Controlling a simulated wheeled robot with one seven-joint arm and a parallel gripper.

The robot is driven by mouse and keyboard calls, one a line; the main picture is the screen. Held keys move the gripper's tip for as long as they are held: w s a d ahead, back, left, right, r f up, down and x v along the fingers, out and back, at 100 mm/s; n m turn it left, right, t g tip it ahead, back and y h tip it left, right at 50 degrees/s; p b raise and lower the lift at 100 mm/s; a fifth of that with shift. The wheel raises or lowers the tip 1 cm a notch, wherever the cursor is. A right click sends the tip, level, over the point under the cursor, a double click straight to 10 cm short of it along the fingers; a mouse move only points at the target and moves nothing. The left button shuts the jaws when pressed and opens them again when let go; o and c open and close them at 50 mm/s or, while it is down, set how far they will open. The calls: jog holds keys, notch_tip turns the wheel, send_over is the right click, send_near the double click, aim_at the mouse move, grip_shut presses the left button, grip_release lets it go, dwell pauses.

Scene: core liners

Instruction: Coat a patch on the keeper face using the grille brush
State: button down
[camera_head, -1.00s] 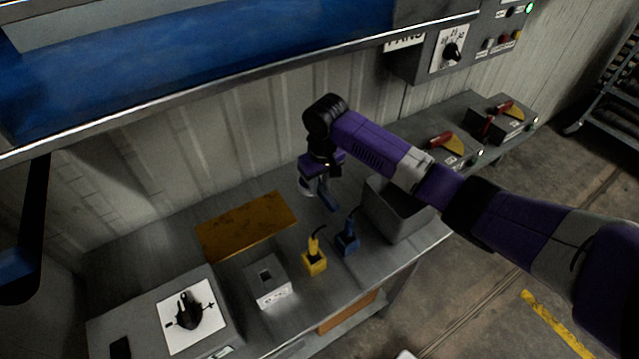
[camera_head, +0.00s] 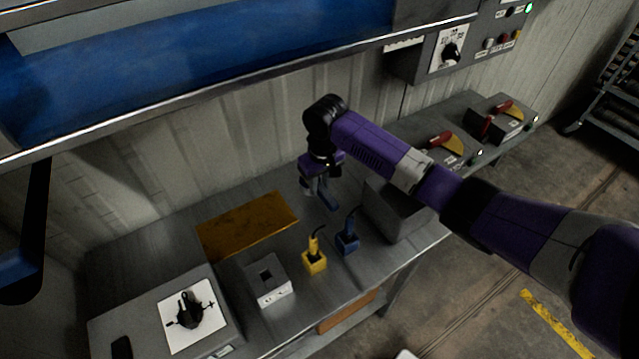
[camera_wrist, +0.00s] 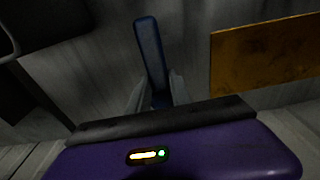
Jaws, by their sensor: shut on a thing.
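My gripper (camera_head: 318,188) is shut on a dark blue bar-like tool (camera_head: 326,198), held above the back of the bench and tilted. In the wrist view the blue tool (camera_wrist: 150,50) extends out from between my fingers. I take it for the grille brush, but cannot make out its bristles. A flat rusty orange plate (camera_head: 246,224) lies on the bench to the left of my gripper; its edge also shows at right in the wrist view (camera_wrist: 262,55). It may be the keeper face, but no label shows. The tool and the plate are apart.
A yellow pot (camera_head: 314,263) and a blue pot (camera_head: 347,243) stand in front of my gripper, each with an upright stem. A grey box with a square hole (camera_head: 268,281) is left of them. A grey bin (camera_head: 391,210) stands right. A dial box (camera_head: 190,318) is front left.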

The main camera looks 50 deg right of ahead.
aim_at(320, 186)
jog(key=shift+s+f, duration=0.1)
jog(key=shift+f, duration=0.05)
notch_tip(320, 186, up, 5)
jog(key=p, duration=0.5)
jog(key=shift+r, duration=0.2)
jog(key=shift+r+p, duration=0.5)
jog(key=shift+r, duration=0.4)
